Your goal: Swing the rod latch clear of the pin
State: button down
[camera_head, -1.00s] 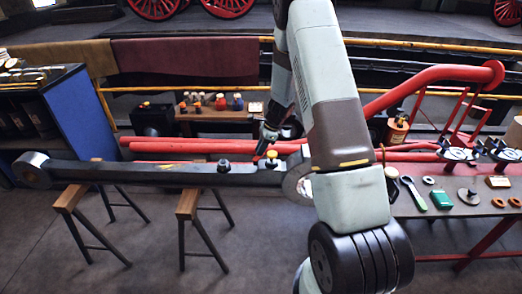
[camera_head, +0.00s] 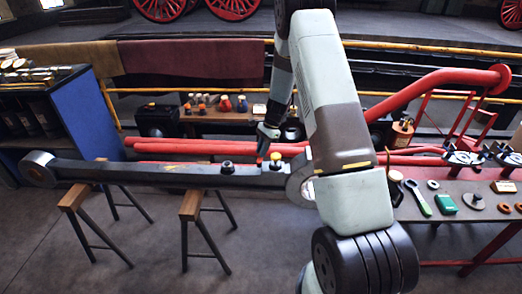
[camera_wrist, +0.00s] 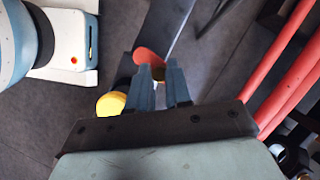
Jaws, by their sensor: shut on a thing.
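The long dark rod (camera_head: 130,174) lies across the trestles, with a ring-shaped end at each side. A yellow-topped pin (camera_head: 275,157) stands on it near the right end; a yellow round top (camera_wrist: 111,103) shows beside my fingers in the wrist view. A black knob (camera_head: 227,168) sits farther left on the rod. My gripper (camera_head: 264,148) is low over the rod, just left of the yellow top. In the wrist view my gripper (camera_wrist: 160,75) is shut on a red rounded tab (camera_wrist: 149,57), which looks like the latch. Its pivot and the contact are largely hidden.
Red pipes (camera_head: 190,148) run behind the rod. A bench with small parts (camera_head: 470,226) stands at the right, and a blue cabinet (camera_head: 88,120) at the left. Wooden-topped trestles (camera_head: 190,205) support the rod. Open floor lies in front.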

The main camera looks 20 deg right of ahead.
jog(key=shift+w+d+r, duration=0.1)
jog(key=shift+w, duration=0.15)
jog(key=c, duration=1.4)
grip_release()
jog(key=o, duration=0.3)
jog(key=shift+s, duration=0.1)
jog(key=shift+o, duration=0.2)
jog(key=v, duration=1.3)
jog(key=shift+r, duration=0.25)
